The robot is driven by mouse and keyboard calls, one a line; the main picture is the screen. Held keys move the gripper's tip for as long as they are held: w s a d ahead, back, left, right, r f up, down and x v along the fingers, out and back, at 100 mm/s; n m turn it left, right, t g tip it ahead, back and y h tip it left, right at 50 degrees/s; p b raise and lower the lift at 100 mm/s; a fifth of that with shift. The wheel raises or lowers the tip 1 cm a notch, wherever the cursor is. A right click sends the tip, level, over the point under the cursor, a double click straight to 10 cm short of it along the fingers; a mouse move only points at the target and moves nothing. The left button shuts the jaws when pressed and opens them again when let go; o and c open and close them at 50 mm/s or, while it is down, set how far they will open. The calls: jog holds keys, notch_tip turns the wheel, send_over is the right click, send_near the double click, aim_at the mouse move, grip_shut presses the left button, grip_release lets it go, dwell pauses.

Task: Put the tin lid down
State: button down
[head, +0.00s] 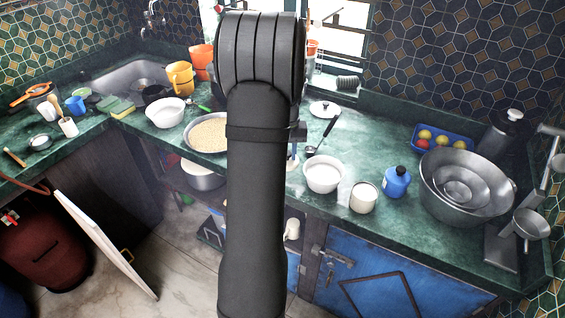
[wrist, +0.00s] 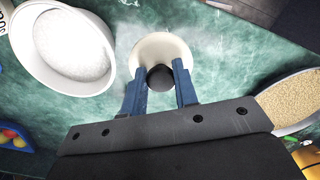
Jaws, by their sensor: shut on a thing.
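The tin lid (wrist: 148,48) is a cream-coloured disc with a dark round knob (wrist: 160,78). My gripper (wrist: 159,82) has its blue fingers on either side of the knob and is shut on it. The lid is over the green counter; I cannot tell whether it touches it. In the head view my arm hides most of the gripper, and a sliver of the lid (head: 292,164) shows beside the arm. A pale cylindrical tin (head: 363,197) stands upright near the counter's front edge, right of the white bowl.
The white bowl (head: 323,177) and the tray of grain (head: 209,134) stand on either side of the lid. A ladle (head: 325,135) lies behind the bowl. A blue jug (head: 396,183) and steel basins (head: 466,205) stand right of the tin. Some bare counter (wrist: 225,65) surrounds the lid.

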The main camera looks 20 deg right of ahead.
jog(key=shift+w+a+f, duration=0.5)
jog(key=shift+w, duration=0.15)
jog(key=shift+f, duration=2)
jog(key=shift+f, duration=0.1)
jog(key=c, duration=1.1)
grip_release()
notch_tip(320, 180, up, 12)
jog(key=shift+r, duration=0.1)
jog(key=shift+f, duration=4.3)
jog(key=shift+f, duration=0.1)
